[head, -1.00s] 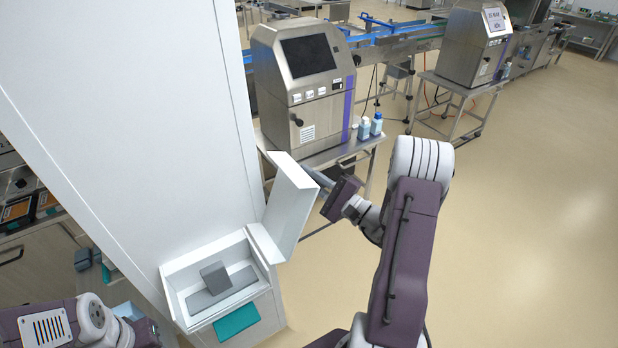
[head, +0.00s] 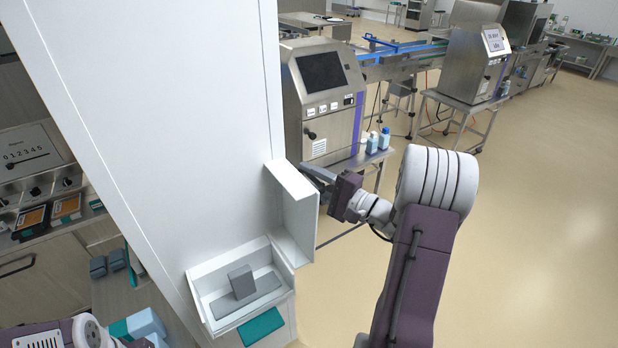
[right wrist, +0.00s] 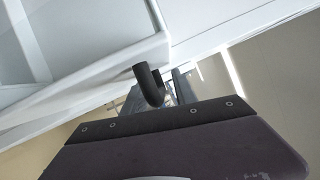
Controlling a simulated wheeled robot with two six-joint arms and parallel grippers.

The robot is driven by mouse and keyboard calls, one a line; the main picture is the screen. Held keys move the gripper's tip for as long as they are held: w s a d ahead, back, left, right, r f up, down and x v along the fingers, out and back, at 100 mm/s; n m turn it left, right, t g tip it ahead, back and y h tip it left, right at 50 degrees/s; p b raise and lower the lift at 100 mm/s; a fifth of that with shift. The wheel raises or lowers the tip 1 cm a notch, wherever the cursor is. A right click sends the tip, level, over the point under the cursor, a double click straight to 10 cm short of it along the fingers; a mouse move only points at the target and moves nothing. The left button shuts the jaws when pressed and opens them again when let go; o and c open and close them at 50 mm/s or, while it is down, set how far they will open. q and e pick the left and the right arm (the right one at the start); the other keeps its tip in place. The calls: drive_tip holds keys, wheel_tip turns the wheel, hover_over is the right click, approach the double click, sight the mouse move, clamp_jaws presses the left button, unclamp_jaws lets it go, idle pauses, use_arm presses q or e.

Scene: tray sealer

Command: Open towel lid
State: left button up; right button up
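The white towel box (head: 205,275) is on the white wall column at lower centre of the head view. Its lid (head: 299,212) stands up, swung open at the box's right side. A grey block and grey flat piece (head: 243,287) lie inside the open box. My right gripper (head: 318,173) is at the lid's upper outer edge; contact is unclear. In the right wrist view its dark fingers (right wrist: 165,86) are beside a white panel edge, with a small gap showing; whether they are shut is unclear. My left arm shows at bottom left, its gripper out of view.
A white wall column (head: 180,120) stands behind the box. A teal panel (head: 261,327) is below it. A steel machine (head: 322,100) on a table with blue-capped bottles (head: 378,140) stands behind the lid. Open floor (head: 545,220) lies to the right.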

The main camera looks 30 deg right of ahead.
drive_tip(key=shift+s+d+f, duration=0.1)
drive_tip(key=b+v, duration=0.2)
drive_tip(key=v, duration=0.6)
drive_tip(key=shift+b, duration=0.35)
drive_tip(key=shift+s+d, duration=0.15)
drive_tip(key=shift+s, duration=0.25)
drive_tip(key=b, duration=0.2)
approach(323, 185)
drive_tip(key=shift+f, duration=0.6)
drive_tip(key=shift+d+v, duration=0.25)
drive_tip(key=shift+v, duration=2.15)
drive_tip(key=shift+a, duration=0.1)
